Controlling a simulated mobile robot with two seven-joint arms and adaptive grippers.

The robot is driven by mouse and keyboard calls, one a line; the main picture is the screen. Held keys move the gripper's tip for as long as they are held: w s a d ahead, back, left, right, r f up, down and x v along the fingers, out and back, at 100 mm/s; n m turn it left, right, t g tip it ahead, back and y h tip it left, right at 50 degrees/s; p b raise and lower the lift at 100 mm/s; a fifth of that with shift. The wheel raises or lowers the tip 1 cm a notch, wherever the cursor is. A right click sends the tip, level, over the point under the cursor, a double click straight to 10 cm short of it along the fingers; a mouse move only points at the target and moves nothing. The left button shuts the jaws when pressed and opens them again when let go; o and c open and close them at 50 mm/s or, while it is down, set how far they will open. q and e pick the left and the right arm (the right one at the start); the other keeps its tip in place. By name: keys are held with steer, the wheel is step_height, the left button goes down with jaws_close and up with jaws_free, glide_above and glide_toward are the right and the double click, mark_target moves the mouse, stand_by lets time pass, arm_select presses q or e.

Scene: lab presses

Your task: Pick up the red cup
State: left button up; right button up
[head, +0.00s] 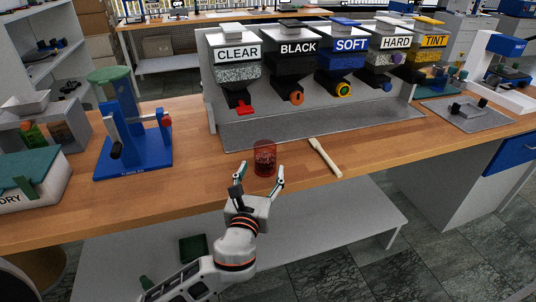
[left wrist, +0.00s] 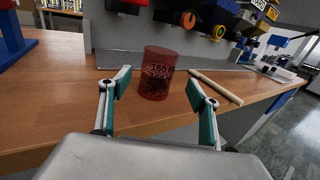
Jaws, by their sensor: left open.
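The red cup (head: 265,158) is a see-through red cylinder with dark markings. It stands upright on the wooden bench in front of the dispenser stand. My left gripper (head: 258,178) is open, with its fingertips at bench level just in front of the cup. In the left wrist view the cup (left wrist: 156,73) stands ahead, roughly midway between the open fingers (left wrist: 160,88) and a little beyond their tips. No contact shows. My right gripper is not in either view.
A pale wooden stick (head: 325,157) lies right of the cup. The dispenser stand (head: 312,130) with labelled hoppers is behind. A blue press (head: 130,145) stands left, and a grey tray (head: 467,113) lies right. The bench around the cup is otherwise clear.

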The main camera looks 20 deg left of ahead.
mark_target(263, 163)
arm_select(q)
steer(key=shift+w, duration=0.55)
steer(key=shift+w+a+r, duration=0.1)
steer(key=shift+w+a, duration=0.05)
steer(key=shift+w, duration=0.75)
steer(key=w, duration=0.3)
steer(key=shift+w+a+f+b, duration=0.25)
steer(key=shift+a+f+b, duration=0.05)
steer(key=shift+a+b, duration=0.1)
steer(key=shift+w, duration=0.55)
steer(key=c, duration=1.2)
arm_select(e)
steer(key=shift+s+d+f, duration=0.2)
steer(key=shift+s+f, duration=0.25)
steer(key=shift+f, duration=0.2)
